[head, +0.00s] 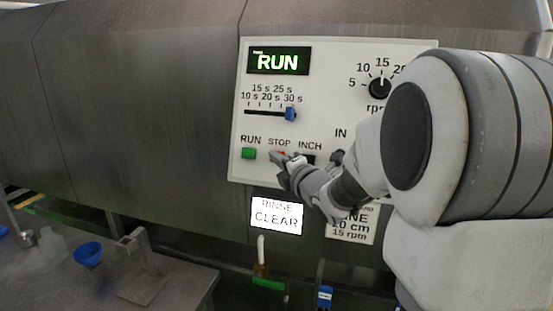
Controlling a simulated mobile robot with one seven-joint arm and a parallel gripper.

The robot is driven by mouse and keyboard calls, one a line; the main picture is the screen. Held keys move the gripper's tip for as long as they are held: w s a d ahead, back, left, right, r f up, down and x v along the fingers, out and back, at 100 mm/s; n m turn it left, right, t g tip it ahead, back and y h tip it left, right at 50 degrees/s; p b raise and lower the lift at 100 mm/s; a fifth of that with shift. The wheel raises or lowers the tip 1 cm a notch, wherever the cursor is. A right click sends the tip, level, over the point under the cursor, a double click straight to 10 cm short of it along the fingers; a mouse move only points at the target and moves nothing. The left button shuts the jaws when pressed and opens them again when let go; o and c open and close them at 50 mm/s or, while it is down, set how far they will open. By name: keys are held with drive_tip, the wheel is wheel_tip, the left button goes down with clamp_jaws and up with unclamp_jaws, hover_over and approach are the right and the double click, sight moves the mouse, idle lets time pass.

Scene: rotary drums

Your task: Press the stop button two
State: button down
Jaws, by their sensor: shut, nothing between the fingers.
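A white control panel (340,60) is fixed to the metal drum housing. Below its STOP label (279,142), a small bit of red, the stop button (282,153), shows behind my fingertips. My gripper (276,156) is shut and empty, with its tips at the stop button. I cannot tell whether they touch it or are just in front of it. Most of the button is hidden by the fingers. The display (278,61) reads RUN in lit letters. No number for the button is readable here.
The green RUN button (248,153) is left of the gripper and the dark INCH button (308,160) right of it. A blue slider (290,114) and an rpm knob (380,88) sit above. A lit sign (276,215) reads RINSE CLEAR. A table (190,290) stands lower left.

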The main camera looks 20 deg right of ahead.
drive_tip(key=shift+w+d+f, duration=0.1)
drive_tip(key=shift+w+d, duration=0.05)
drive_tip(key=shift+w, duration=0.1)
drive_tip(key=shift+w+d+f+b, duration=0.15)
drive_tip(key=shift+w+d+b, duration=0.2)
drive_tip(key=shift+b, duration=0.25)
idle(0.6)
drive_tip(key=shift+a, duration=0.1)
drive_tip(key=shift+s+a+r+b, duration=0.3)
drive_tip(key=shift+s+a+b, duration=0.15)
drive_tip(key=shift+s, duration=0.25)
drive_tip(key=s+a, duration=0.1)
drive_tip(key=s+a+r, duration=0.1)
drive_tip(key=s+b, duration=0.1)
drive_tip(key=shift+s+a+r, duration=0.35)
drive_tip(key=shift+s+a, duration=0.05)
drive_tip(key=shift+f, duration=0.1)
idle(0.7)
